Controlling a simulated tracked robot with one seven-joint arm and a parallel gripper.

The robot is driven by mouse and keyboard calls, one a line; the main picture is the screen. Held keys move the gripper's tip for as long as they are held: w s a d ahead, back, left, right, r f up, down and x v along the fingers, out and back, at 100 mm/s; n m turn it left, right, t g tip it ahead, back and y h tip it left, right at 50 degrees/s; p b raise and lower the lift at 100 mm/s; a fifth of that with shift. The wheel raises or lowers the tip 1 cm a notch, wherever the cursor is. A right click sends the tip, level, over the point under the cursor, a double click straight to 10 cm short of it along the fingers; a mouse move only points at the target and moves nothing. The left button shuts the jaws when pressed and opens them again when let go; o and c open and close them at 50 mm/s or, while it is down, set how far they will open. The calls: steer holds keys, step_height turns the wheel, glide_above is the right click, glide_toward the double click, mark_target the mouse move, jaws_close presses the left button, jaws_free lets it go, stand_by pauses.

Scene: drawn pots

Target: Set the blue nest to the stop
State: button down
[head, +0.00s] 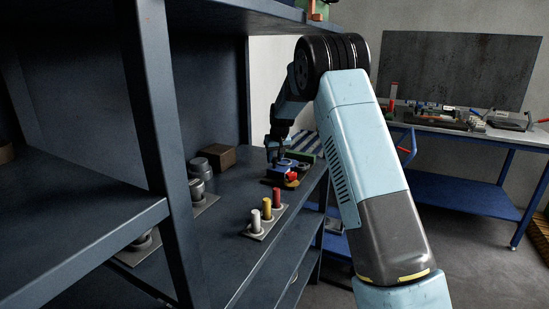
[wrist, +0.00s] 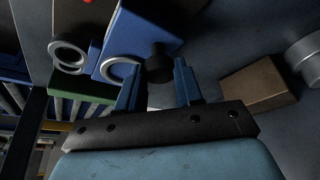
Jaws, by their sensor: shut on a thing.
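The blue nest (head: 284,171) is a small blue block on the shelf, below my gripper (head: 279,154). In the wrist view the blue nest (wrist: 143,38) shows a pale ring around an opening. My gripper (wrist: 157,68) is shut on a black knob (wrist: 158,62) beside that ring. I cannot tell how the knob joins the nest.
A plate (head: 256,233) with white, yellow and red pegs stands nearer on the shelf. A brown box (head: 214,156) and grey cylinders (head: 200,170) are to the left. A dark shelf post (head: 160,130) rises at the left. A workbench (head: 470,128) stands at the back right.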

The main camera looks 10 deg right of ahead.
mark_target(285, 168)
steer(key=w+d, duration=0.3)
steer(key=w, duration=0.1)
steer(key=shift+d, duration=0.2)
steer(key=shift+w, duration=0.1)
steer(key=shift+a, duration=0.2)
steer(key=c, duration=0.8)
jaws_free()
steer(key=shift+o, duration=0.2)
steer(key=shift+r, duration=0.1)
steer(key=v, duration=1.3)
steer(key=shift+r, duration=0.2)
steer(key=shift+r, duration=0.1)
